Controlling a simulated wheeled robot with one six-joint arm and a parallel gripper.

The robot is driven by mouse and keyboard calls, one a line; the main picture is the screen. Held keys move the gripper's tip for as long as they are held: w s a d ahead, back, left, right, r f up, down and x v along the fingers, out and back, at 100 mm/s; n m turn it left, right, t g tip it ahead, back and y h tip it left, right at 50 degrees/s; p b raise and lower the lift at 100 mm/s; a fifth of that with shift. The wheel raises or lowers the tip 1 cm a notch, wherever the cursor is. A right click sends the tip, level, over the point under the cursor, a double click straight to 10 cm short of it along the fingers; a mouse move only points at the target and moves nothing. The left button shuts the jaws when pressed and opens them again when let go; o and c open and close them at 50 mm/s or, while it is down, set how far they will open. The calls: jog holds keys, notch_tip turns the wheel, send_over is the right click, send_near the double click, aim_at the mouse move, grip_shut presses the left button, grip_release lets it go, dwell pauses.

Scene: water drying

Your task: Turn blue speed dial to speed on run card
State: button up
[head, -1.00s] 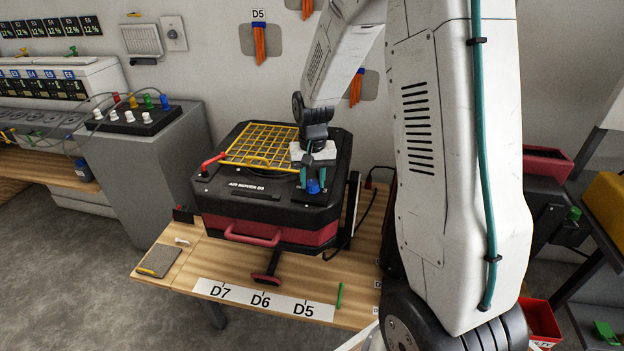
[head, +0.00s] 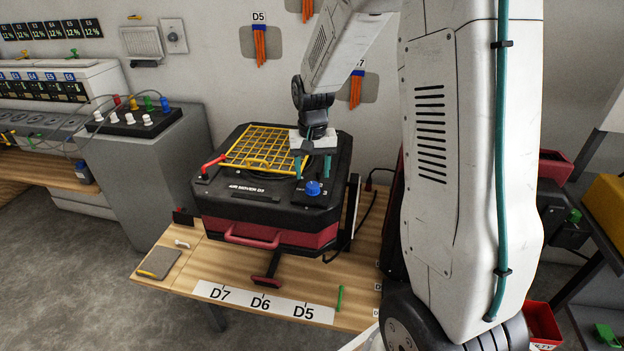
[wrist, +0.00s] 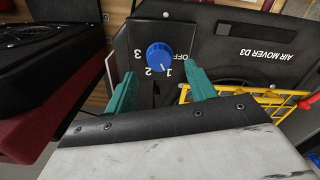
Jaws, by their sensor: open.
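The blue speed dial (head: 313,188) sits on the top right front of the black and red air mover D3 (head: 230,205). In the wrist view the dial (wrist: 158,56) is ringed by OFF, 1, 2 and 3. Its small white mark appears on the side toward 1 and 2; I cannot tell exactly which it meets. My gripper (head: 313,172) is open and empty, above and behind the dial. Its teal fingers also show in the wrist view (wrist: 161,78), apart from the dial. No run card with readable text is in view.
A yellow grille (head: 262,147) and red handle (head: 213,161) are on the mover's top. The wooden table (head: 215,270) carries a D7/D6/D5 strip (head: 262,301), a green pen (head: 339,298) and a grey pad (head: 160,261). A grey cabinet (head: 150,180) stands left.

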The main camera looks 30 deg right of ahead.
aim_at(313, 186)
jog(key=shift+r, duration=1.9)
jog(key=shift+s, duration=0.25)
jog(key=s+a+r+n, duration=0.2)
jog(key=s+a+r, duration=0.1)
jog(key=s, duration=0.6)
jog(key=s+a+r+n+t, duration=0.1)
jog(key=s+a+r, duration=0.3)
jog(key=s, duration=0.5)
jog(key=s+a+r+n, duration=0.2)
jog(key=s+a+r, duration=0.2)
jog(key=s, duration=0.6)
jog(key=shift+a+r+n, duration=0.15)
jog(key=shift+r+n, duration=0.15)
jog(key=shift+r, duration=0.45)
